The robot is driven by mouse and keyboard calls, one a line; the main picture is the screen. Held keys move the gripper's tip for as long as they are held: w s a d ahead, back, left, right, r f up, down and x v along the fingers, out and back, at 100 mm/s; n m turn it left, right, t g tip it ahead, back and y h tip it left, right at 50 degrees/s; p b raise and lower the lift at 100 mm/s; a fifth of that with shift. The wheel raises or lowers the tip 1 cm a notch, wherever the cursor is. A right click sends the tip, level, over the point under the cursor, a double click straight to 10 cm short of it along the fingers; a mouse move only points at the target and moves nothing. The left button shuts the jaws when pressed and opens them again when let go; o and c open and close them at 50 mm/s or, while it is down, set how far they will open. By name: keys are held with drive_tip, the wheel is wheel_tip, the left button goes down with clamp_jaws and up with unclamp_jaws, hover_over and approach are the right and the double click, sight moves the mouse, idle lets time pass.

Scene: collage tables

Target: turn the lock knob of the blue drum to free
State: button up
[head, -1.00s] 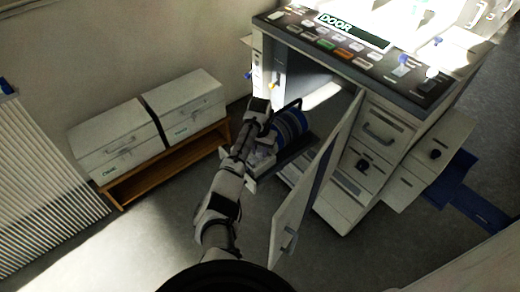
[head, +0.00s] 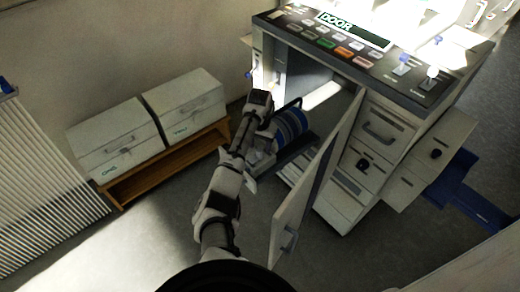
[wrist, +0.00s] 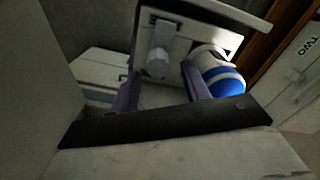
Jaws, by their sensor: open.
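The blue drum (head: 290,124), with pale bands, lies in a low stand on the floor beside the open cabinet. In the wrist view the drum (wrist: 222,78) shows at the right, blue and white. A pale panel (wrist: 215,38) beside it carries a light grey round knob (wrist: 157,64) under a short bracket. My gripper (wrist: 160,72) is open, its two purplish fingers on either side of the knob in the picture. I cannot tell whether they touch it or how far off it is. In the head view my arm hides the fingers and the knob.
The cabinet's open door (head: 305,195) stands close to the right of my arm. A control panel (head: 350,48) tops the cabinet. Two pale boxes (head: 115,140) (head: 186,103) sit on a wooden bench (head: 160,178) at the left. The floor between is clear.

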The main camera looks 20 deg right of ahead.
sight(260, 148)
wheel_tip(260, 148, up, 11)
drive_tip(key=shift+b, duration=0.3)
drive_tip(key=shift+w, duration=0.1)
